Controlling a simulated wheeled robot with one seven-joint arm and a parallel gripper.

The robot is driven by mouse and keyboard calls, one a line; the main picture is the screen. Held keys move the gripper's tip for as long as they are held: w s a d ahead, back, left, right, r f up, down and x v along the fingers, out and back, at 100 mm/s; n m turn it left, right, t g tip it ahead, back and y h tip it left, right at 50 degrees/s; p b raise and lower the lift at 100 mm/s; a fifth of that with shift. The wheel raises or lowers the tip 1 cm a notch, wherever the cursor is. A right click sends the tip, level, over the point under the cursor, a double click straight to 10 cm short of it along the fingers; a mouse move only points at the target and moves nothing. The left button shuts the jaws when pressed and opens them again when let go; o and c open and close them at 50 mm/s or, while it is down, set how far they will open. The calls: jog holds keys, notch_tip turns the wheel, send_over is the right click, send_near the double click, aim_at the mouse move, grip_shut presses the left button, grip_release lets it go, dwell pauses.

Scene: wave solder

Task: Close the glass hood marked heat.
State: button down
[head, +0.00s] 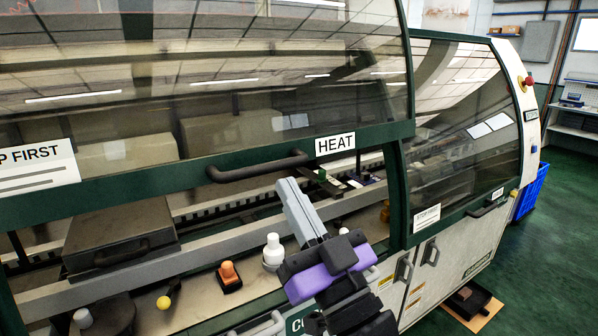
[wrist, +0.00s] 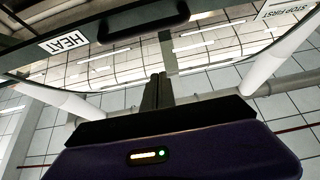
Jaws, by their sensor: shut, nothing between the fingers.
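The glass hood marked HEAT (head: 220,85) is raised, with an open gap under its green lower frame. Its HEAT label (head: 335,143) is at the right of that frame, and its dark bar handle (head: 258,165) is just left of the label. My gripper (head: 287,184) is shut and empty, its grey fingers pointing up just below the handle's right end. In the wrist view the handle (wrist: 143,20) lies beyond my fingertips (wrist: 157,76), with the label (wrist: 65,42) to its left. I see no contact with the handle.
Under the hood are a conveyor rail, a dark flat box (head: 120,235), a white bottle (head: 273,250) and an orange-topped item (head: 229,274). A second glass hood (head: 460,125) at right is down. A STOP FIRST sign (head: 38,168) is at left. Green floor lies right.

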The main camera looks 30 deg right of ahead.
aim_at(262, 169)
jog(key=w+p, duration=0.2)
jog(key=w, duration=0.1)
jog(key=w+r+p, duration=0.1)
jog(key=w, duration=0.2)
jog(key=w+p, duration=0.2)
jog(key=w, duration=0.1)
jog(key=shift+w+r+p, duration=0.15)
jog(key=shift+w+p, duration=0.2)
jog(key=shift+w, duration=0.05)
jog(key=shift+f, duration=0.3)
